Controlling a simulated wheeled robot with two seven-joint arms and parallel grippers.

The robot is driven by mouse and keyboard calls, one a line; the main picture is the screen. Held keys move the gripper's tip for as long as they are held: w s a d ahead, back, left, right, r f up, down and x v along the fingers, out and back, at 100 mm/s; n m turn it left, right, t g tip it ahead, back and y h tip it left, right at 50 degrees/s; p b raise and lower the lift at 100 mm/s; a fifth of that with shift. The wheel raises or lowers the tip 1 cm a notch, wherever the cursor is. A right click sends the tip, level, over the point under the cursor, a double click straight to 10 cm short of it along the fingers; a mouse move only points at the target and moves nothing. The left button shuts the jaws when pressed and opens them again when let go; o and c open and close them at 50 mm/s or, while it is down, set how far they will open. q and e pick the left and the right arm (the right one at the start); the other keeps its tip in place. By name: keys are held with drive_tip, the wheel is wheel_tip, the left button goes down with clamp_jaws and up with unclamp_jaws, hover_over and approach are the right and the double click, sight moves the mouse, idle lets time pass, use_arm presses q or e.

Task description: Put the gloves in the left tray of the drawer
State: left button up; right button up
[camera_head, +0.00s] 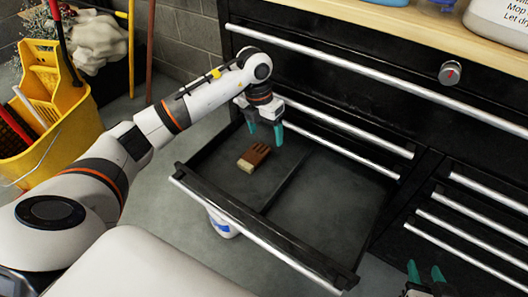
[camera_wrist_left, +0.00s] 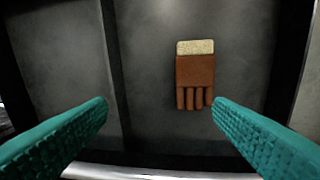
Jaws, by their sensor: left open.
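One brown glove with a cream cuff (camera_head: 255,156) lies flat in the left compartment of the open black drawer (camera_head: 222,186). In the left wrist view the glove (camera_wrist_left: 195,75) shows its cuff at the top and its fingers pointing down. My left gripper (camera_head: 265,132) is open and empty, above the far part of the drawer, with the glove below it and toward the front. Its teal fingertips (camera_wrist_left: 160,105) are apart, with the glove beyond them toward the right one. My right gripper (camera_head: 425,272) is partly cut off at the lower right, its fingers apart and empty.
A divider (camera_head: 284,185) splits the drawer; its right compartment (camera_head: 328,205) is empty. Closed drawers with silver handles (camera_head: 345,126) stand behind and to the right. A yellow mop bucket (camera_head: 60,125) stands at the left. A white container (camera_head: 222,224) shows beneath the drawer.

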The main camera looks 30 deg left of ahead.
use_arm(q)
drive_tip(key=s+d+m+h, duration=0.25)
drive_tip(key=d+h, duration=0.35)
drive_tip(key=d, duration=0.9)
drive_tip(key=s+d+r+n+t+h, duration=0.5)
drive_tip(key=d+r+n+t+h, duration=0.4)
drive_tip(key=r+h, duration=0.35)
drive_tip(key=a+f+n+t+y, duration=0.4)
drive_tip(key=a+n+t+y, duration=0.6)
drive_tip(key=n+y, duration=0.95)
drive_tip(key=s+a+f+n+g+h, duration=0.1)
drive_tip(key=s+a+f+n+g, duration=0.1)
drive_tip(key=s+f+n+g, duration=0.5)
wheel_tip(320, 180, down, 4)
drive_tip(key=shift+s+r+n+g+h, duration=0.1)
drive_tip(key=shift+s+n+g+h, duration=0.2)
drive_tip(key=shift+s+n, duration=0.6)
drive_tip(key=shift+w, duration=0.2)
